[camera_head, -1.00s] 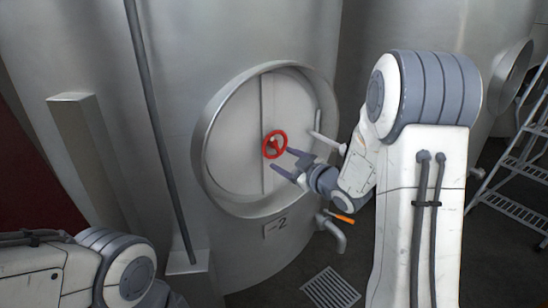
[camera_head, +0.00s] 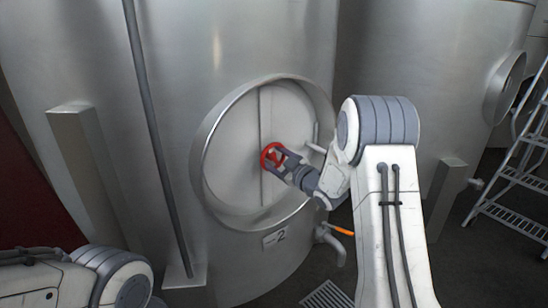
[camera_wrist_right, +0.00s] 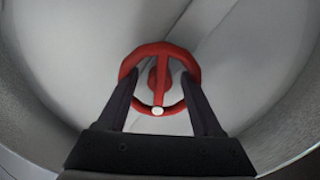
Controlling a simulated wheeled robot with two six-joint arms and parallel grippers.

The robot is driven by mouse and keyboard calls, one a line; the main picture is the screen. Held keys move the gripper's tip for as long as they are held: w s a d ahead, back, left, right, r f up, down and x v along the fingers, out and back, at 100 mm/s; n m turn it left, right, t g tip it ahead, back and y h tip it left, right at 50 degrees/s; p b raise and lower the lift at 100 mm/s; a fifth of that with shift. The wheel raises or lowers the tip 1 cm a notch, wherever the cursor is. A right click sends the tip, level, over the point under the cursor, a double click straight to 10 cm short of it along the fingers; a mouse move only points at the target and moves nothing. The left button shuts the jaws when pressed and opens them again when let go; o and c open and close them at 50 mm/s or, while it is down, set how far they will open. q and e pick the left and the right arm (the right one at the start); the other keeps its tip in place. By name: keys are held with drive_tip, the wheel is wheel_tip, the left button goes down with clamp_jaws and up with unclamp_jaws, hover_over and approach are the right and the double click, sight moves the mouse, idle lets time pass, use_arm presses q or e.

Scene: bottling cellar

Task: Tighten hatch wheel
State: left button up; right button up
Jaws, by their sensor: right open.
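The red hatch wheel (camera_head: 268,154) sits at the middle of the round pale hatch (camera_head: 232,160) on the steel tank marked 2. My right gripper (camera_head: 280,158) is open, its dark fingers reaching to the wheel from the right. In the right wrist view the wheel (camera_wrist_right: 160,52) shows face on, and the open fingers (camera_wrist_right: 160,85) lie on either side of its lower half. I cannot tell whether they touch the rim. The left arm shows at the lower left; its gripper is out of frame.
A raised steel ring (camera_head: 210,205) surrounds the hatch. Below it are a pipe outlet with an orange-handled valve (camera_head: 343,229) and a floor grate (camera_head: 327,296). A grey post (camera_head: 85,160) stands left, and a metal ladder (camera_head: 515,180) stands at the right.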

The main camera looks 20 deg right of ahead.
drive_tip(key=shift+w, duration=0.1)
clamp_jaws()
drive_tip(key=shift+m, duration=0.3)
drive_tip(key=m+p, duration=0.2)
drive_tip(key=m, duration=0.3)
drive_tip(key=shift+r, duration=0.1)
drive_tip(key=m+p, duration=0.3)
drive_tip(key=m, duration=0.3)
drive_tip(key=shift+a+m, duration=0.1)
drive_tip(key=shift+m, duration=0.3)
drive_tip(key=m+p, duration=0.3)
drive_tip(key=m, duration=0.3)
drive_tip(key=m+p, duration=0.3)
drive_tip(key=m, duration=0.2)
drive_tip(key=shift+m, duration=0.3)
